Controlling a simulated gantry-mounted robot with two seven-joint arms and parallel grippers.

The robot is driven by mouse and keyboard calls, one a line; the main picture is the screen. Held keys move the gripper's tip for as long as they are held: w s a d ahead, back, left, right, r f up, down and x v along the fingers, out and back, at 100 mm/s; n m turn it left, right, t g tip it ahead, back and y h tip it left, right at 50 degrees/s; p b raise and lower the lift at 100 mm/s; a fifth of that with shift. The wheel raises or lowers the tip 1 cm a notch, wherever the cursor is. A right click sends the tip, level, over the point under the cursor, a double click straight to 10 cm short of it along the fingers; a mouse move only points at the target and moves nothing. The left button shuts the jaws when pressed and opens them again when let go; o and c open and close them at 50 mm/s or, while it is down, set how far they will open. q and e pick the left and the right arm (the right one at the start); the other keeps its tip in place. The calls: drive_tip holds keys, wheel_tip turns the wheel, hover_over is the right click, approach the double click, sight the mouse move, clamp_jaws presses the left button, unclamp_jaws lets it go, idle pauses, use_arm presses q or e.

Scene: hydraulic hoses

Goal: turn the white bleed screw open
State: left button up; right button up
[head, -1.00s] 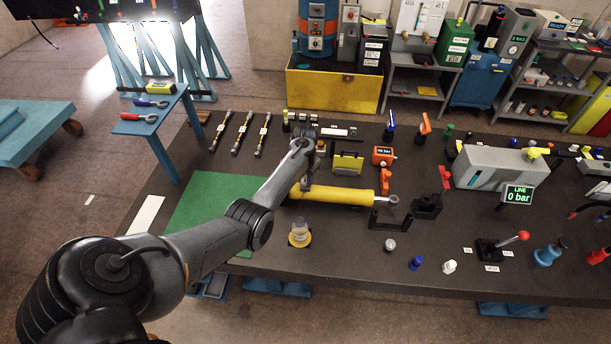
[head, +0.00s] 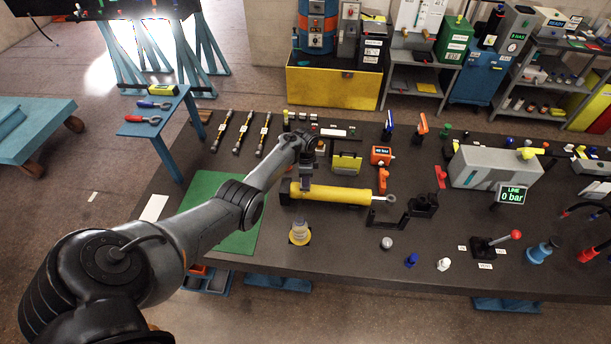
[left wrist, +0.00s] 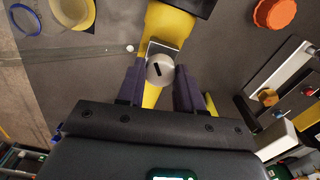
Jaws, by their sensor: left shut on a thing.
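A yellow cylinder (head: 345,195) lies on the dark bench, and its yellow body also shows in the left wrist view (left wrist: 169,28). A round, pale grey-white screw head with a dark slot, taken as the bleed screw (left wrist: 160,70), sits at the cylinder in the left wrist view. My left gripper (left wrist: 159,82) is shut on this screw, with one finger on each side. In the head view my left gripper (head: 305,185) is over the cylinder's left part and hides the screw. My right gripper is not in view.
A green mat (head: 235,235) lies left, under my arm. A black bracket (head: 387,217) stands near the rod end. A display (head: 512,195) reads LINE 0 bar.

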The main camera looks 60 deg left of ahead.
use_arm(q)
drive_tip(key=m, duration=0.3)
drive_tip(key=shift+m, duration=0.3)
drive_tip(key=shift+m+b, duration=0.6)
drive_tip(key=shift+m, duration=1.1)
drive_tip(key=o, duration=1)
drive_tip(key=shift+o, duration=0.2)
